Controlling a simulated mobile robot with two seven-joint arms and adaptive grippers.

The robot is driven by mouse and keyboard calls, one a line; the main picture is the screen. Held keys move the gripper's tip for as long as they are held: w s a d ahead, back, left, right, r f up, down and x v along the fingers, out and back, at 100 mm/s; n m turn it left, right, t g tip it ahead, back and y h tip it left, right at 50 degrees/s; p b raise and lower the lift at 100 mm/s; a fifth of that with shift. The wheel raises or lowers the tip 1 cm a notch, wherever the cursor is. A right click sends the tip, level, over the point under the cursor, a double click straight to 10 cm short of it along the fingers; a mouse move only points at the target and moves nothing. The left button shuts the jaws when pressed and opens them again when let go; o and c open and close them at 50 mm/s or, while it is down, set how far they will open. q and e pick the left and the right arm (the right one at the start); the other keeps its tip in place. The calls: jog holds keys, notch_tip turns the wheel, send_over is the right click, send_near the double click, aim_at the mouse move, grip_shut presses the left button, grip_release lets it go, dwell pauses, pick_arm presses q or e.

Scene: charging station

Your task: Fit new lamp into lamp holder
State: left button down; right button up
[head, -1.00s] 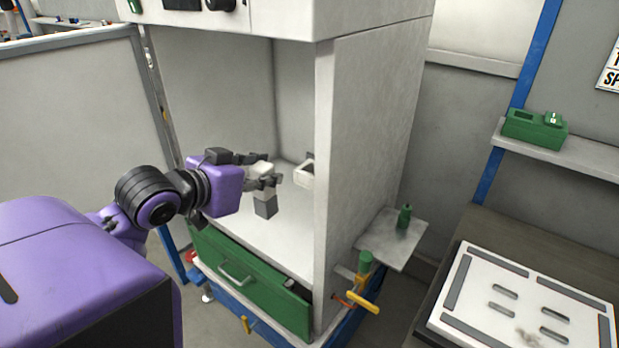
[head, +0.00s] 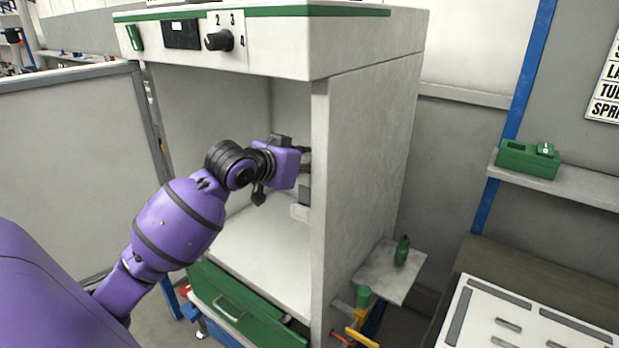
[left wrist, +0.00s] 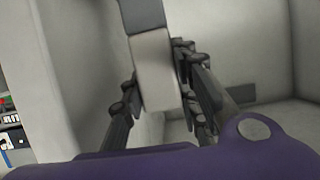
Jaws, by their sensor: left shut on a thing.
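My left gripper (left wrist: 158,82) is shut on the lamp (left wrist: 152,62), a pale block with a dark grey end, seen between the fingers in the left wrist view. In the head view the gripper (head: 305,153) is inside the open cabinet near its right wall, which partly hides it. The lamp's grey end (head: 305,194) hangs below the gripper. The white lamp holder (head: 299,211) shows just below that end, partly hidden by the wall's front edge. I cannot tell whether lamp and holder touch. My right gripper is not in view.
The cabinet's right wall (head: 365,170) stands close beside the gripper. The cabinet floor (head: 265,245) is clear. A green drawer (head: 235,300) is below. A small side shelf (head: 378,275) holds a green bottle-like object (head: 402,250).

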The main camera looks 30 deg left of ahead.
aim_at(304, 178)
pick_arm(q)
jog(key=shift+w, duration=0.25)
jog(key=shift+f, duration=1.7)
jog(key=c, duration=1.4)
grip_release()
jog(key=shift+s+f, duration=0.1)
jog(key=shift+o, duration=0.2)
